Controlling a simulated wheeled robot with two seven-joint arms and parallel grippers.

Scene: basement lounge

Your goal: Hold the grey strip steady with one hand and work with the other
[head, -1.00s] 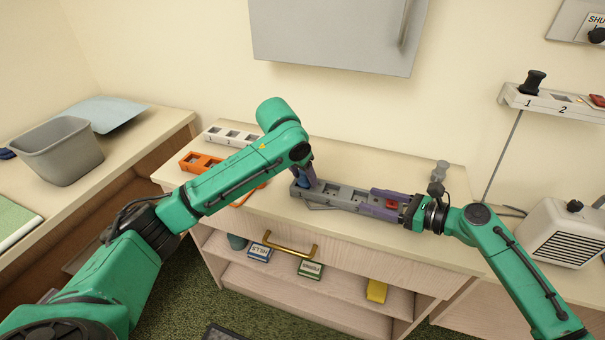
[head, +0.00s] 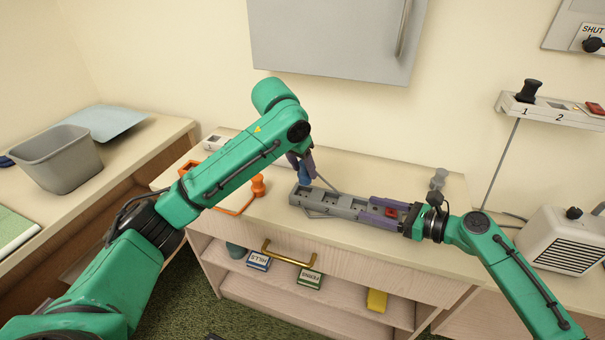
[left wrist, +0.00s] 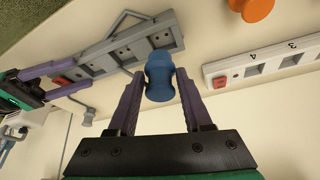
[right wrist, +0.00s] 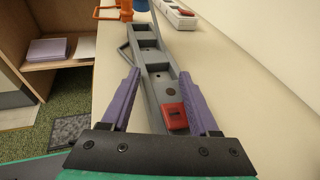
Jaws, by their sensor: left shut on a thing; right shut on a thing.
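The grey strip (head: 345,203) lies on the cabinet top, with a row of sockets and a red switch (right wrist: 174,116) at its right end. My right gripper (head: 383,212) is shut across that end, one finger on each side in the right wrist view (right wrist: 165,92). My left gripper (left wrist: 160,82) is shut on a blue plug (left wrist: 159,78), which also shows in the head view (head: 304,175) at the strip's left end. The plug is over or in the end socket; I cannot tell whether it is seated.
An orange strip with a wire handle (head: 235,212) and an orange plug (head: 258,186) lie left of the grey strip, partly behind my left arm. A white strip (left wrist: 262,64) lies behind. The front right top is clear.

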